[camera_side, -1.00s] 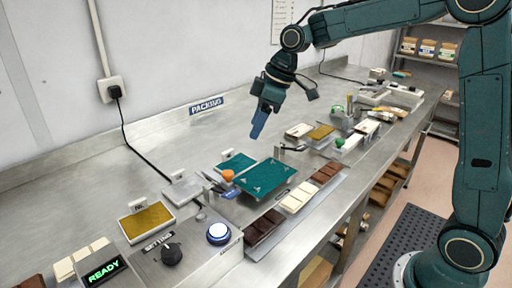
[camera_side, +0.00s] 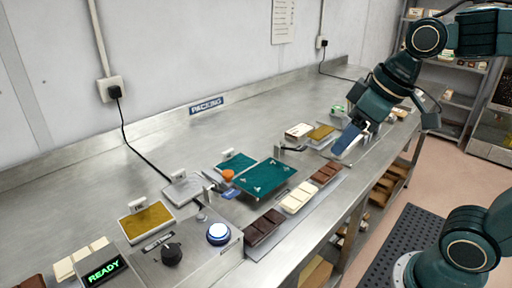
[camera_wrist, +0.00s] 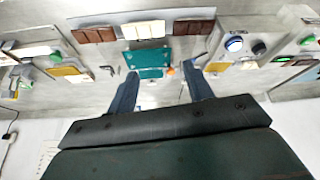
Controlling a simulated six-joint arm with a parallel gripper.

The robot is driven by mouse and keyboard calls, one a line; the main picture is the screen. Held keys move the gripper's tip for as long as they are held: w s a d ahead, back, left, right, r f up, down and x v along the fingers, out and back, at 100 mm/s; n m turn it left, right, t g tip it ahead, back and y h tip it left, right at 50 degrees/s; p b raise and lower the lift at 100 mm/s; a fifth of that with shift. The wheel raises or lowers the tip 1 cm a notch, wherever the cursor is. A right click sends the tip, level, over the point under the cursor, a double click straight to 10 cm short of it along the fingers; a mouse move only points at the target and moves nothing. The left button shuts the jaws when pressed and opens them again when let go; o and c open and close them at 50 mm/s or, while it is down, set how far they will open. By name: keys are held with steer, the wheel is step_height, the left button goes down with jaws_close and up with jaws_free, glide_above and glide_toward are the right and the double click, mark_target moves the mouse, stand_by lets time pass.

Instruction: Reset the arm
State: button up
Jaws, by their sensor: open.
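My gripper (camera_side: 348,141) hangs in the air at the right of the side view, above the front half of the bench, with nothing between its fingers. In the wrist view my gripper (camera_wrist: 158,92) shows two blue fingers spread apart, with bare bench and a teal mat (camera_wrist: 153,57) seen between and beyond them.
Chocolate bars, white (camera_side: 298,198) and brown (camera_side: 263,228), lie along the front edge. A control box with a blue-white button (camera_side: 218,233) and a READY display (camera_side: 104,271) stands front left. A gold tray (camera_side: 147,222) is beside it.

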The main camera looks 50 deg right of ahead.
steer(key=s+d+f+m, duration=0.1)
steer(key=s+f+m, duration=0.1)
steer(key=s, duration=0.4)
steer(key=shift+s+f+h, duration=0.25)
steer(key=shift+s+h, duration=0.05)
steer(key=shift+s, duration=0.05)
steer(key=shift+d, duration=0.1)
